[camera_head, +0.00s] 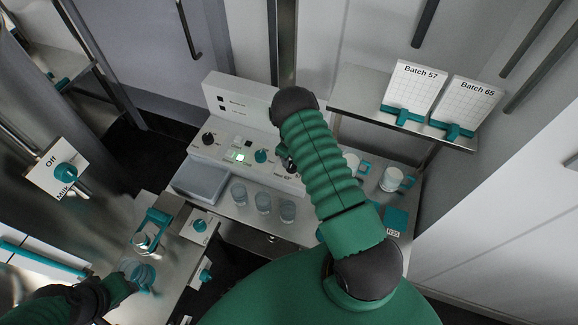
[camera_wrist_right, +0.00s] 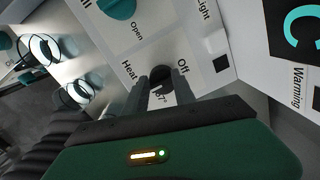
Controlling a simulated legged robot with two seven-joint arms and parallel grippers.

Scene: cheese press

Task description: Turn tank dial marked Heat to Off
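The black Heat dial (camera_wrist_right: 161,76) is on a white panel in the right wrist view, between the printed words Heat and Off. A "37°" mark is partly visible below it. My right gripper (camera_wrist_right: 160,84) has its two dark fingers on either side of the dial, close to it. Whether they press on it I cannot tell, and the fingers partly hide the dial's pointer. In the head view my right arm covers most of that spot. My left gripper is low at the left in the head view, by a blurred teal and glassy shape; its fingers are unclear.
Batch cards (camera_head: 412,88) stand on a shelf at the right. A teal knob marked Open (camera_wrist_right: 117,8) is near the Heat dial.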

